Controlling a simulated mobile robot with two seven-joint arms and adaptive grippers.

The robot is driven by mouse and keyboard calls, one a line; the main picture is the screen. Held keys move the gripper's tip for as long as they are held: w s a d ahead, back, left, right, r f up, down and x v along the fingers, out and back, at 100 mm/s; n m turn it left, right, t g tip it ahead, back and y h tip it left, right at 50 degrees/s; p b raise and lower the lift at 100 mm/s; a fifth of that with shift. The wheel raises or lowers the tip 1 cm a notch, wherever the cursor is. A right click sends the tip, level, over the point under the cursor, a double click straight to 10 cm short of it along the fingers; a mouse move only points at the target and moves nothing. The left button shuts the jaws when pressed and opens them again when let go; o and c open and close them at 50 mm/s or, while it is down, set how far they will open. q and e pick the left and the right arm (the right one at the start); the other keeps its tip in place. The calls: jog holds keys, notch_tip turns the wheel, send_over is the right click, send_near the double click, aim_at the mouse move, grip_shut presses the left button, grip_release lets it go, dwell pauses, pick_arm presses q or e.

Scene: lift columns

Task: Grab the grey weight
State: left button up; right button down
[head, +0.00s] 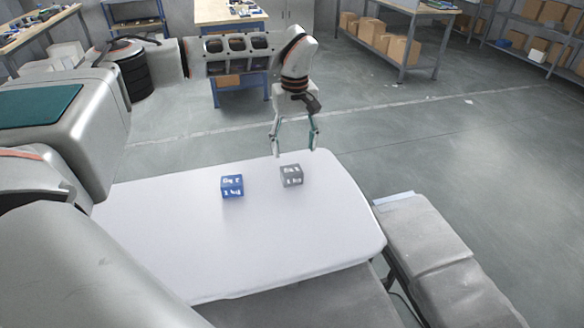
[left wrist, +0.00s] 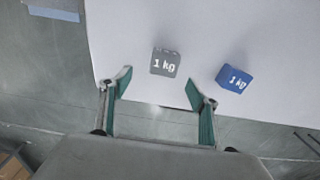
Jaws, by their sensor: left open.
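The grey weight (head: 291,176) is a small cube with white lettering, standing on the white table near its far edge. It also shows in the left wrist view (left wrist: 165,62), reading "1 kg". A blue weight (head: 232,186) of like size stands to its left on the table; in the left wrist view it is to the right (left wrist: 235,78). My left gripper (head: 295,150) is open and empty, pointing down at the far edge of the table, just beyond the grey weight. In the left wrist view the grey weight lies ahead of the spread fingertips (left wrist: 157,85), apart from them. My right gripper is not in view.
The white table (head: 170,245) is otherwise clear. A grey padded bench-like object (head: 435,250) stands to its right. Open floor lies beyond the table, with a workbench (head: 228,14) and shelves with cardboard boxes (head: 397,50) farther back.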

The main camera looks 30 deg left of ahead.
aim_at(292, 170)
pick_arm(q)
jog(key=f, duration=0.2)
jog(key=shift+s+f, duration=0.2)
jog(key=shift+f, duration=0.1)
jog(key=f, duration=0.5)
jog(key=shift+s+a, duration=0.15)
jog(key=shift+s, duration=0.05)
grip_shut()
jog(key=shift+r, duration=0.15)
